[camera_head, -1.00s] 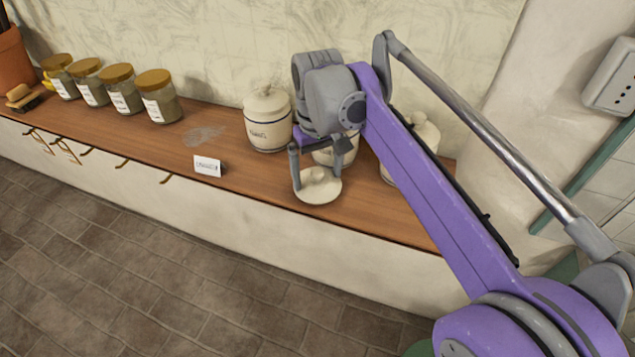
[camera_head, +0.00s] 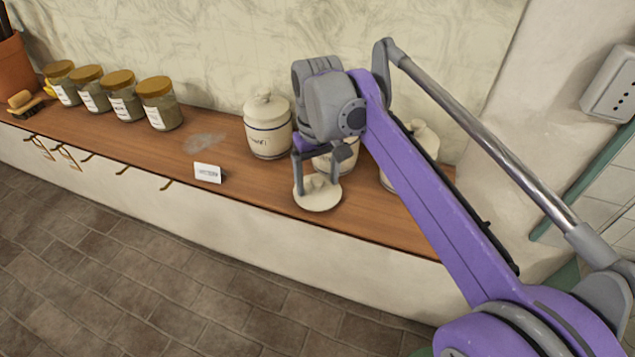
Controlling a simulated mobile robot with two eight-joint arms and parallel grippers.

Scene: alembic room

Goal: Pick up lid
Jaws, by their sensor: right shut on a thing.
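A round cream lid (camera_head: 318,198) lies on the wooden counter near its front edge, in the head view. My right gripper (camera_head: 316,182) comes down over it from above and is shut on the lid, at its raised middle. Right behind the lid stands a cream canister (camera_head: 338,161), mostly hidden by the gripper and wrist; I cannot see its top. My left gripper is not in view.
A lidded canister (camera_head: 268,128) stands left of my wrist, and another (camera_head: 423,140) is partly behind my right arm. A small white label card (camera_head: 207,172) and several gold-lidded jars (camera_head: 159,103) stand farther left. The counter (camera_head: 250,180) has bare wood between.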

